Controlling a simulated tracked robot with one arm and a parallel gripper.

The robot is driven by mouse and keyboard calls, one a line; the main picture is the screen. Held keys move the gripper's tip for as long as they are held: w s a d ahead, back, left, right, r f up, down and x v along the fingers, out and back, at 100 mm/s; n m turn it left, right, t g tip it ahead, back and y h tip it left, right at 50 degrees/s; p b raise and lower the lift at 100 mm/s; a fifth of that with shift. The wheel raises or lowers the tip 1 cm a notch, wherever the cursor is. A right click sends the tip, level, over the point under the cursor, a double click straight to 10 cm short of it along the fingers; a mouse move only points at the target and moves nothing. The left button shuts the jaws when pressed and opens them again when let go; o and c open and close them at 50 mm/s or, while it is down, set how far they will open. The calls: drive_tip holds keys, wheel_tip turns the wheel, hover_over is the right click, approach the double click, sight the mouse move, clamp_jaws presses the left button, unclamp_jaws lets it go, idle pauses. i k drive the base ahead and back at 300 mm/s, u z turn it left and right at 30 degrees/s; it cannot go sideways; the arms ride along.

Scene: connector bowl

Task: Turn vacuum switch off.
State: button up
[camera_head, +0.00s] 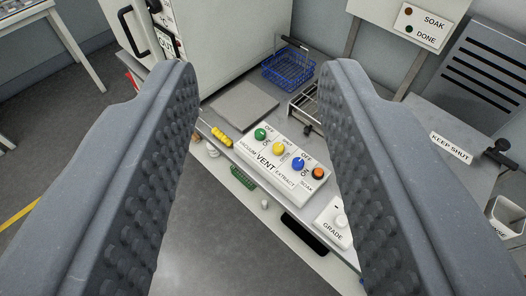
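A white control box (262,163) sits on the bench below and between my fingers. Its top carries a green knob (260,134) nearest the VACUUM label, a yellow one (279,148) by VENT, a blue one (298,163) by EXTRACT and an orange one (318,173) by SOAK. OFF and ON marks show by the green and blue knobs. I cannot tell which way the green knob is set. My gripper (259,75) is open and empty, with its two ridged grey fingers wide apart. It is clear of the box.
A yellow-handled tool (220,137) lies left of the box. A flat grey plate (242,106), a blue wire basket (288,69) and a metal rack (306,103) are behind it. A white GRADE box (334,224) stands at the right. A white cabinet (225,40) rises behind.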

sight(261, 134)
drive_tip(key=u, duration=0.55)
drive_tip(key=i, duration=1.1)
drive_tip(key=z, duration=0.3)
